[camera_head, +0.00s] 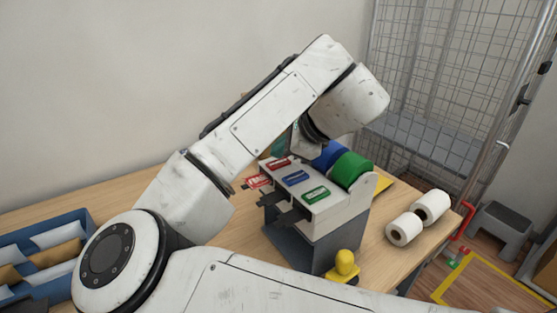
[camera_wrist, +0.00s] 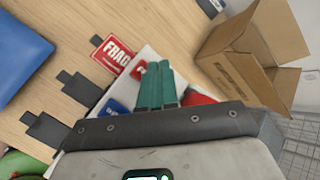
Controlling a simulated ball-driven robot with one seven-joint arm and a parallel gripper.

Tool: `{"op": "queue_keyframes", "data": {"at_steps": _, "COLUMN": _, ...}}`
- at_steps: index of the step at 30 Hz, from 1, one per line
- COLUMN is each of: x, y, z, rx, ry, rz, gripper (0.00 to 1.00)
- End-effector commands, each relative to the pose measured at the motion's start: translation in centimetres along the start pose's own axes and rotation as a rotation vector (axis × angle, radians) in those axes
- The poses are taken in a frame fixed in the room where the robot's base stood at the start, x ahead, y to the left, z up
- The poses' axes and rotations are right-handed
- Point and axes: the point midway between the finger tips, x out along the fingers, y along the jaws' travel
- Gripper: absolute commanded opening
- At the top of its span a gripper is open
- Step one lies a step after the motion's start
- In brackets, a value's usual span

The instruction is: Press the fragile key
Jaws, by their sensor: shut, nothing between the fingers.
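The label dispenser (camera_head: 335,218) stands on the counter with red, blue and green keys on its sloped top. The red key (camera_head: 279,163), at the far end of the row, also shows in the wrist view (camera_wrist: 139,71), beside my fingertips. A red label with white letters reading "FRAG" (camera_wrist: 113,54) sticks out at the red key's end; it shows in the head view (camera_head: 258,181). My gripper (camera_wrist: 153,68) is shut and empty, its teal fingers over the dispenser's top close to the red key. I cannot tell whether they touch it.
Blue (camera_head: 297,178) and green (camera_head: 317,195) keys sit nearer in the row, with coloured rolls behind. An open cardboard box (camera_wrist: 255,50) lies beyond my fingers. A blue tray (camera_head: 84,216) holds envelopes at left.

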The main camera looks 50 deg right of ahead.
Motion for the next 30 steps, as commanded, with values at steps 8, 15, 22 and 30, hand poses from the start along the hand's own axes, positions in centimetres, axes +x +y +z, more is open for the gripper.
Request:
{"op": "queue_keyframes", "data": {"at_steps": 8, "x": -0.1, "y": -0.1, "z": 0.0, "rx": 0.000, "ry": 0.000, "rz": 0.000, "gripper": 0.00}}
{"op": "queue_keyframes", "data": {"at_steps": 15, "x": -1.2, "y": -0.9, "z": 0.9, "rx": 0.000, "ry": 0.000, "rz": -0.001, "gripper": 0.00}}
{"op": "queue_keyframes", "data": {"at_steps": 22, "x": -2.7, "y": -2.0, "z": 1.9, "rx": 0.000, "ry": 0.000, "rz": -0.001, "gripper": 0.00}}
{"op": "queue_keyframes", "data": {"at_steps": 30, "x": -4.2, "y": -3.1, "z": 3.0, "rx": 0.000, "ry": 0.000, "rz": -0.001, "gripper": 0.00}}
